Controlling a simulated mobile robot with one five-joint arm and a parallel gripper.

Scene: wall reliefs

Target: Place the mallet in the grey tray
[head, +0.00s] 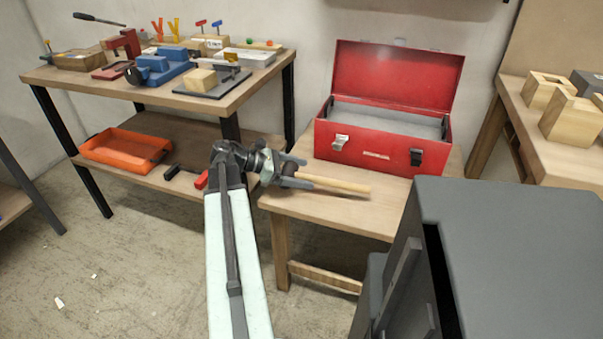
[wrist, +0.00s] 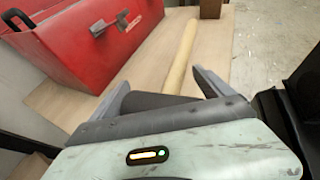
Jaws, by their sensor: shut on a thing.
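My gripper (head: 294,171) is shut on the dark head (wrist: 160,101) of the mallet. The mallet's pale wooden handle (head: 335,185) sticks out to the right in the head view, over the small wooden table. In the wrist view the handle (wrist: 178,58) points away from the jaws. I cannot tell whether the handle touches the tabletop. The grey tray (head: 388,117) lies inside the open red toolbox (head: 372,147), behind and right of my gripper. Its floor is mostly hidden by the toolbox front. The toolbox front also shows in the wrist view (wrist: 75,45).
The small table (head: 335,208) has bare top in front of the toolbox. The raised lid (head: 397,75) stands behind the tray. A cluttered workbench (head: 235,85) is at left, with an orange bin (head: 125,148) on its shelf. A dark cabinet (head: 520,250) fills the lower right.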

